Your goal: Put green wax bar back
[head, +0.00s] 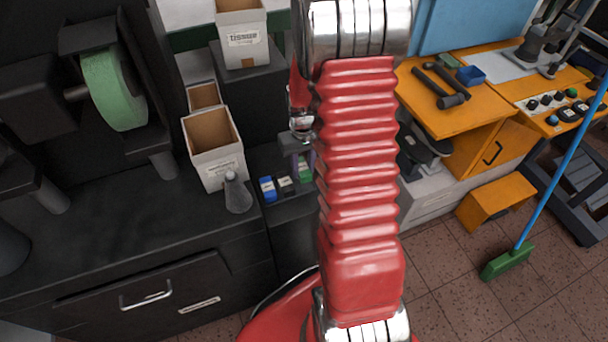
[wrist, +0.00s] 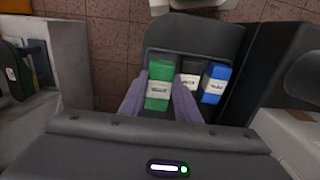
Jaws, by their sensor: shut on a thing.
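A green wax bar (wrist: 157,88) with a white label sits between the two purple-grey fingers of my gripper (wrist: 159,80) in the wrist view. My gripper is shut on it. A black and white bar (wrist: 188,84) and a blue bar (wrist: 214,84) stand just right of it on a dark holder (wrist: 220,42). In the head view the green bar (head: 305,169) shows beside my red arm, right of the blue bar (head: 267,188) and the white-labelled bar (head: 286,184). I cannot tell whether the green bar touches the holder.
A grey cone-shaped thing (head: 237,194) and an open cardboard box (head: 213,148) stand on the dark bench left of the bars. A tissue box (head: 242,38) stands behind. My arm hides much of the middle. An orange workbench (head: 462,110) and a green broom (head: 508,262) are at right.

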